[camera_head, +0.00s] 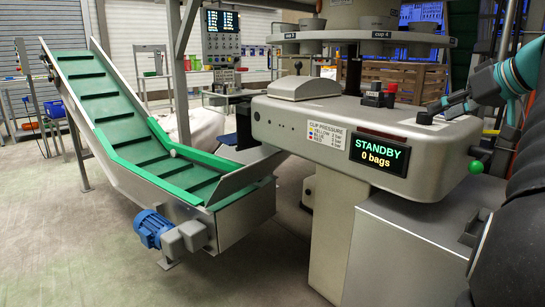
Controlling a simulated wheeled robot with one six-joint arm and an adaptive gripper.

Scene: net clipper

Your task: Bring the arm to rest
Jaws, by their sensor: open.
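My gripper (437,109) is at the right of the head view, at the end of my dark and teal arm. Its dark fingers point left and are open, with nothing seen between them. It appears in front of the right end of the grey clipper machine (290,117); I cannot tell the exact gap. The machine's display (379,154) reads "STANDBY" and "0 bags".
A green inclined conveyor (100,100) with a blue motor (152,228) stands at the left. A green ball knob (476,167) sticks out at the machine's right end. A grey cabinet (400,255) stands below. The floor (70,230) at front left is clear.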

